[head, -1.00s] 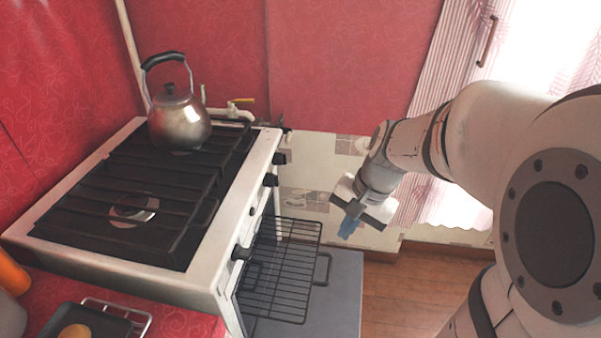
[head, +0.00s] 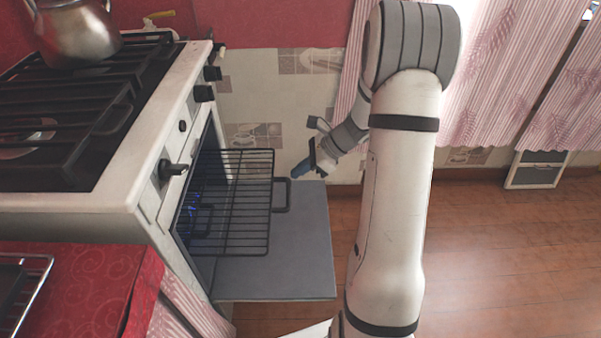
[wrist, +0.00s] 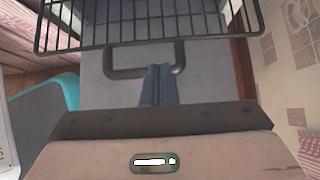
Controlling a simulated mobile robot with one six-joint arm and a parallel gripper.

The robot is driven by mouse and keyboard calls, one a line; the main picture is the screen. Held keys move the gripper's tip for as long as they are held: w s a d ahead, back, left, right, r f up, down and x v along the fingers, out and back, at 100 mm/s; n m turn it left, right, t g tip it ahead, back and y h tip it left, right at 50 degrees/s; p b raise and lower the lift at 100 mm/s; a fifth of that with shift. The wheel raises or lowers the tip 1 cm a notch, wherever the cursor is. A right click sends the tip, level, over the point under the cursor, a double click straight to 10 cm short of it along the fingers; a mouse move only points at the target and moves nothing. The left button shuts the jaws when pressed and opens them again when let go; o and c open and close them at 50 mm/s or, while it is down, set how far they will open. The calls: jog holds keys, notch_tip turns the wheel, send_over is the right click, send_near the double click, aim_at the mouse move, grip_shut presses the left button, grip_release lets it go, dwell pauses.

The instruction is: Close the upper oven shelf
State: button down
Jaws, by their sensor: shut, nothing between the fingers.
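The upper oven shelf (head: 236,205) is a black wire rack pulled out of the oven, over the lowered grey oven door (head: 290,262). A dark loop handle (head: 282,195) sticks out from its front edge. My gripper (head: 300,171) is shut and empty, close to the handle on its right side. In the wrist view, the blue fingertips (wrist: 159,82) lie together over the handle's outer bar (wrist: 125,73), with the rack (wrist: 150,22) beyond. I cannot tell whether they touch the handle. Any lower shelf is hard to make out inside the oven.
The white stove (head: 150,150) stands at left with black grates and a steel kettle (head: 80,30). A red-covered counter (head: 85,280) is in front of it. Tiled wall lies behind; wooden floor (head: 480,260) at right is clear.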

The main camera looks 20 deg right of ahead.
jog(key=b+x, duration=0.2)
jog(key=x, duration=0.4)
jog(key=shift+a+f, duration=0.2)
jog(key=shift+w, duration=0.1)
